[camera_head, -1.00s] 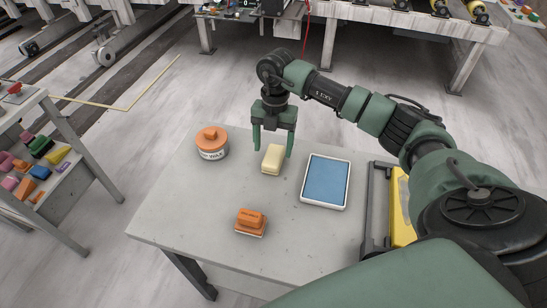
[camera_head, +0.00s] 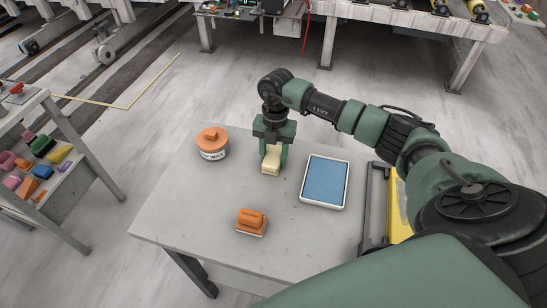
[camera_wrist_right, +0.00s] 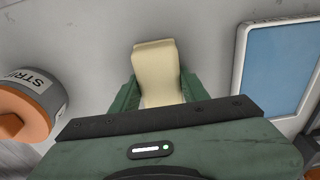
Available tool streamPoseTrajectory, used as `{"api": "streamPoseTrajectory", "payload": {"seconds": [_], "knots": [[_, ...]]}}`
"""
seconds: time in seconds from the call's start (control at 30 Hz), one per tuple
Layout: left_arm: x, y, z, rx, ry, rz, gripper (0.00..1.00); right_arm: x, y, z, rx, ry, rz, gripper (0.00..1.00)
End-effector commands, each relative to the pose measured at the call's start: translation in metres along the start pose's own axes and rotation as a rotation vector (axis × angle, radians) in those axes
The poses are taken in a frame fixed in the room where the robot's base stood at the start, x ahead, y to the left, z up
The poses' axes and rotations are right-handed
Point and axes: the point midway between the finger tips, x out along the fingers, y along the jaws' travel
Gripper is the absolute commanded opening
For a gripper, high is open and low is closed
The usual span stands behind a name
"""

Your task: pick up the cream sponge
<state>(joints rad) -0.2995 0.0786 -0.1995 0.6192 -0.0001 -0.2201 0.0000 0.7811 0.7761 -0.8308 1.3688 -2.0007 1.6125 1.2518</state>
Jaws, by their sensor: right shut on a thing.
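The cream sponge (camera_head: 271,162) is a small pale block near the back middle of the grey table. My right gripper (camera_head: 273,156) is over it with the fingers on either side of it, shut on it. In the right wrist view the sponge (camera_wrist_right: 158,72) sits between the two green fingers (camera_wrist_right: 158,95). It looks to be at table level; I cannot tell whether it touches the table. My left gripper is not in view.
An orange brush-like block (camera_head: 251,221) is nearer the front of the slab table (camera_head: 190,215). A side shelf (camera_head: 60,195) holds several coloured blocks.

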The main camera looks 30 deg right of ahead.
Motion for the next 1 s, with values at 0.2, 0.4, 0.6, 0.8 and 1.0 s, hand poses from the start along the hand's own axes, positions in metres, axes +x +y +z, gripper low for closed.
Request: {"api": "streamPoseTrajectory", "payload": {"seconds": [0.2,0.4,0.6,0.8,1.0], "knots": [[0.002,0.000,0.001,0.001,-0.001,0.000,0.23,-0.009,0.001,0.000,0.001,-0.002,0.003,0.06],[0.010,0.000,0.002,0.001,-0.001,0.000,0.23,-0.039,0.001,-0.003,-0.001,-0.004,0.005,0.06],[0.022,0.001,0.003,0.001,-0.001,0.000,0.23,-0.094,0.001,-0.010,-0.002,-0.007,0.007,0.06],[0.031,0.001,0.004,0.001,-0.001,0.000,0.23,-0.149,0.001,-0.017,0.000,-0.005,0.005,0.06],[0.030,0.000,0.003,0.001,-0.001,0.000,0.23,-0.187,0.000,-0.022,0.000,-0.004,0.002,0.06]]}}
